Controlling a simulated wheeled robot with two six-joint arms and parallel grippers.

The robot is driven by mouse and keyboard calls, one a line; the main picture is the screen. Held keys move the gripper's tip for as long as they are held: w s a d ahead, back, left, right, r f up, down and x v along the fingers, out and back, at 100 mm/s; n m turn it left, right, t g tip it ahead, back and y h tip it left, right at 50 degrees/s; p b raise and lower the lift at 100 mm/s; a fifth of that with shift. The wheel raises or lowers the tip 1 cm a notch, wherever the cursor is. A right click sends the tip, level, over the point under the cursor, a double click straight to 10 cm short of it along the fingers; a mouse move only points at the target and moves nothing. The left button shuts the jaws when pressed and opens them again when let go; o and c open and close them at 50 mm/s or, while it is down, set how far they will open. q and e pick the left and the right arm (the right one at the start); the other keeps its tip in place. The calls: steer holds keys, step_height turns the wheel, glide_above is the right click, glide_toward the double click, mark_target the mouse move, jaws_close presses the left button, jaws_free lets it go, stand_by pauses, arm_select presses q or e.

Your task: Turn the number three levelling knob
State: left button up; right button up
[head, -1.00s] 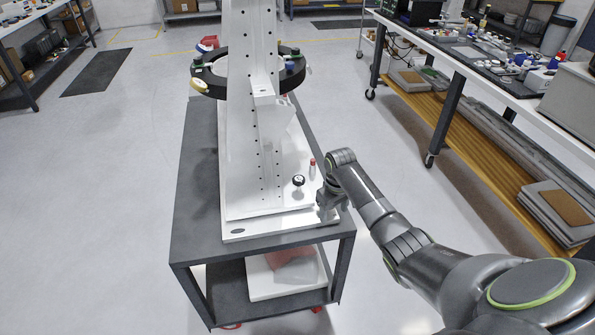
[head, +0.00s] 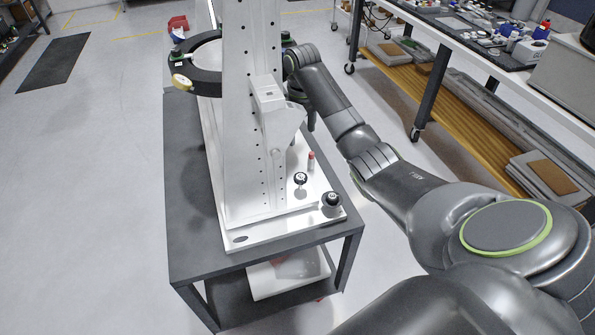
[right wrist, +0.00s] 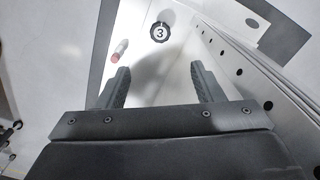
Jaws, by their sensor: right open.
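In the head view, black knobs stand at the base's front (head: 300,179) and front right corner (head: 331,199); I cannot tell whether either is number three. My right gripper (right wrist: 162,84) is open and empty. In the head view, the right gripper (head: 308,118) hangs beside the white column (head: 245,130), partly hidden by its bracket. My left gripper is not in view.
A red-tipped pin (head: 311,161) stands near the front knob; a red-tipped pin (right wrist: 120,50) also shows in the right wrist view. The fixture stands on a grey cart (head: 185,235). A workbench (head: 470,55) is at right.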

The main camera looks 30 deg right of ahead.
step_height(320, 180, down, 2)
steer(key=b, duration=0.2)
glide_above(301, 177)
step_height(301, 177, down, 8)
steer(key=shift+f, duration=0.25)
step_height(301, 177, down, 5)
steer(key=shift+f, duration=0.2)
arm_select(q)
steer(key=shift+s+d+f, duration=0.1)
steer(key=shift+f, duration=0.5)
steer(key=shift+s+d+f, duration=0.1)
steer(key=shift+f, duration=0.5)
arm_select(e)
steer(key=shift+f, duration=0.55)
